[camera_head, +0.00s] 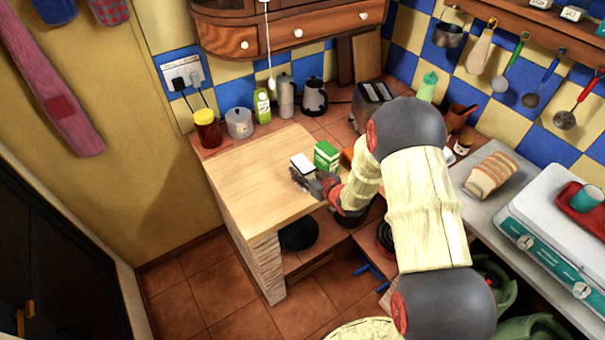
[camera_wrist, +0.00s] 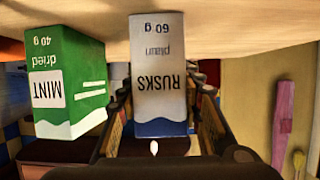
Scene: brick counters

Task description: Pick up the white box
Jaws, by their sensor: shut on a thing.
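The white box (camera_head: 303,162) is on or just over the wooden counter top, near its right front part. In the wrist view, the white box (camera_wrist: 160,70) reads "RUSKS plain 60 g" upside down and has a blue wavy band. My gripper (camera_head: 308,180) is shut on the white box, with a finger on either side of it. In the wrist view, my gripper (camera_wrist: 162,108) is partly hidden behind the box. I cannot tell whether the box still touches the counter.
A green dried mint box (camera_head: 327,156) stands close beside the white box; it also shows in the wrist view (camera_wrist: 68,85). The wooden counter (camera_head: 245,175) is clear to the left. Jars, bottles and a toaster (camera_head: 373,103) stand along the back wall.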

